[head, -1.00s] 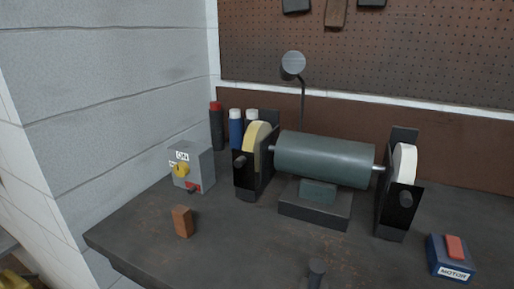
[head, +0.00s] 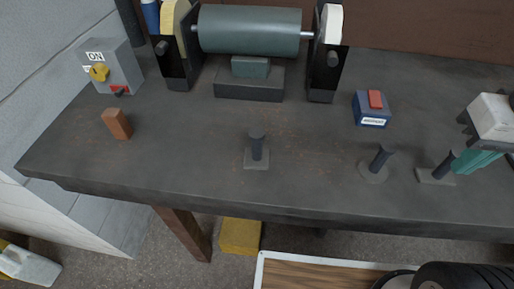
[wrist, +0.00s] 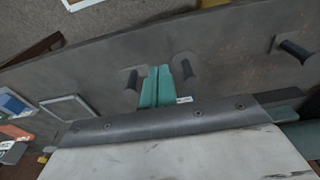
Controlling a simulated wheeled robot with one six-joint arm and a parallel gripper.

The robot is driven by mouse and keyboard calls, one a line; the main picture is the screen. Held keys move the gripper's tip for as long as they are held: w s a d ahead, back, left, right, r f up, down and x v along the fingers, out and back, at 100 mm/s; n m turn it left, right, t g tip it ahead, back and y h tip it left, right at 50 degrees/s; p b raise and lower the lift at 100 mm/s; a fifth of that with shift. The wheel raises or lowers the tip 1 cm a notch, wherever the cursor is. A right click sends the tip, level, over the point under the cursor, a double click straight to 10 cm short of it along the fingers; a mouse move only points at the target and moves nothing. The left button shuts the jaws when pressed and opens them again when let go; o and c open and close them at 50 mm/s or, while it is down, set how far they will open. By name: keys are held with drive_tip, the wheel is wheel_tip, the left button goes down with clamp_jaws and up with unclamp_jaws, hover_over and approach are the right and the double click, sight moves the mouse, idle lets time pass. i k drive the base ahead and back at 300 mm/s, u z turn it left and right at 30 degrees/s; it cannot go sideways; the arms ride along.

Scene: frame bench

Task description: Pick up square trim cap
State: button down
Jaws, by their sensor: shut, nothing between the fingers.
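Three dark caps with upright handles stand on the bench. One with a square base (head: 257,150) is near the middle. One with a round base (head: 378,163) is further right. Another with a squarish base (head: 437,172) is beside my gripper (head: 464,168). I cannot tell which squarish one is the square trim cap. In the wrist view, the teal fingers of my gripper (wrist: 157,72) are shut and empty. They point between the squarish cap (wrist: 131,80) and the round one (wrist: 187,70). The other square-based cap (wrist: 295,49) is at the right.
A grinder (head: 250,30) stands at the back, with a blue box with a red button (head: 372,107) right of it. A switch box (head: 110,68) and brown block (head: 117,124) are at the left. In the wrist view, a grey frame (wrist: 48,102) lies left of my gripper.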

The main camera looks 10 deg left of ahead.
sight(256, 157)
drive_tip(key=z, duration=0.65)
drive_tip(key=k, duration=0.85)
drive_tip(key=u, duration=0.65)
drive_tip(key=i, duration=0.75)
drive_tip(key=z, duration=0.05)
drive_tip(key=k, duration=0.2)
drive_tip(key=u, duration=0.1)
